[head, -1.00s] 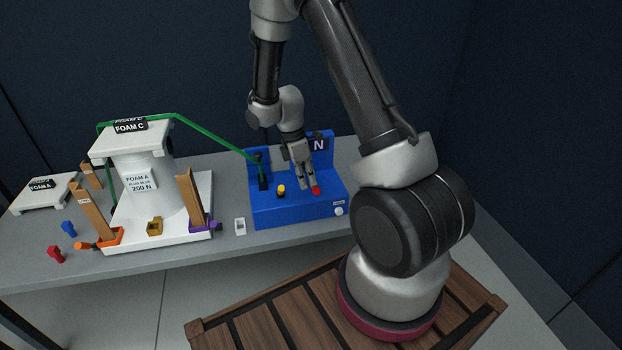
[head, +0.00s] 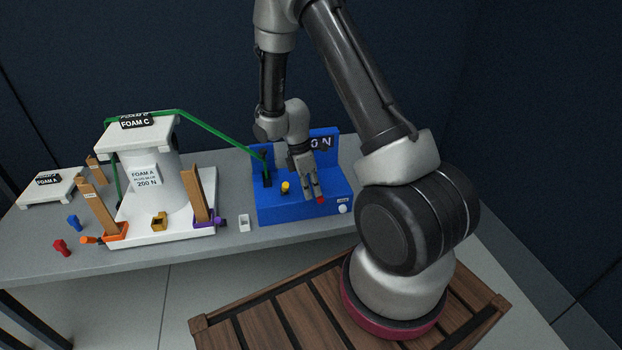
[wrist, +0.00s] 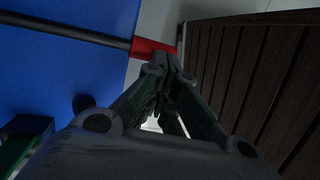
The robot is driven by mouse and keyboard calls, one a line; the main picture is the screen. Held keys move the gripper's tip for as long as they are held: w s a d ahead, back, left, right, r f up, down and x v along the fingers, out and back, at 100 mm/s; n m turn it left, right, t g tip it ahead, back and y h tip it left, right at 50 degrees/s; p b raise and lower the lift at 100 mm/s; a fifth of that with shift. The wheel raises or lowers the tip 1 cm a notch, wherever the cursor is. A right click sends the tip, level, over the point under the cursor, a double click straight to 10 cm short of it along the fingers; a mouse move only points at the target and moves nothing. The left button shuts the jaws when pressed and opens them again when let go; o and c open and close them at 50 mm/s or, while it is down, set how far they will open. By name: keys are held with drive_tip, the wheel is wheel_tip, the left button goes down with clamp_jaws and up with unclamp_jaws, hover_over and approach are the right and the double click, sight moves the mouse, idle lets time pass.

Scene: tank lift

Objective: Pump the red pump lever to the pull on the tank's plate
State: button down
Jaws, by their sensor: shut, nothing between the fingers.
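The blue pump unit (head: 285,211) stands on the grey table, with a display on its back panel that is partly hidden by my arm and ends in "0 N". The red end of the pump lever (head: 320,200) shows at my fingertips. In the wrist view the red lever grip (wrist: 153,48) sits on a dark rod across the blue unit, right at the fingertips. My gripper (head: 316,196) is shut with nothing between its fingers; it also shows in the wrist view (wrist: 170,62). The tank (head: 158,185) is a white cylinder labelled "FOAM A 200 N", under a white plate (head: 140,133) tagged "FOAM C".
A green hose (head: 215,130) runs from the tank to the unit. Wooden posts (head: 98,208) flank the tank. Red (head: 61,247) and blue (head: 74,222) pieces lie at left.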

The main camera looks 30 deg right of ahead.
drive_tip(key=s+a+v, duration=0.1)
drive_tip(key=s+v, duration=0.2)
drive_tip(key=v, duration=1)
drive_tip(key=shift+r, duration=0.45)
idle(1.5)
